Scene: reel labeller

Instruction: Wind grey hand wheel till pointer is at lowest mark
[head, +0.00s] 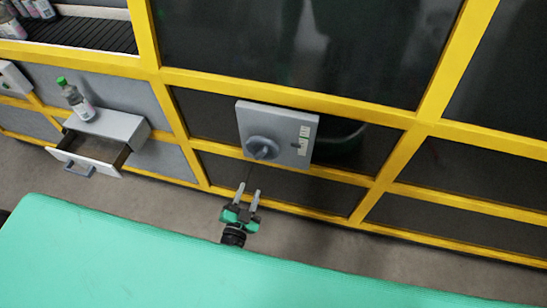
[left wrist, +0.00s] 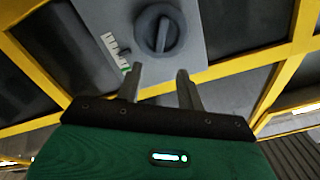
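The grey hand wheel (head: 262,148) is a round knob with a raised bar across it, on the left of a light grey box (head: 277,112) fixed to the yellow frame. It also shows in the left wrist view (left wrist: 158,31). A white scale with marks (head: 306,137) is right of the wheel; a small dark piece, likely the pointer (head: 295,144), is beside its lower half. In the left wrist view the scale (left wrist: 114,46) is partly covered near my finger. My left gripper (head: 247,191) is open and empty, below the wheel and apart from it. My right gripper is out of view.
An open drawer (head: 88,157) and a bottle with a green cap (head: 76,98) are at the left. Yellow frame bars (head: 290,95) surround dark panels. A green surface (head: 150,255) fills the foreground. The space around my left gripper looks clear.

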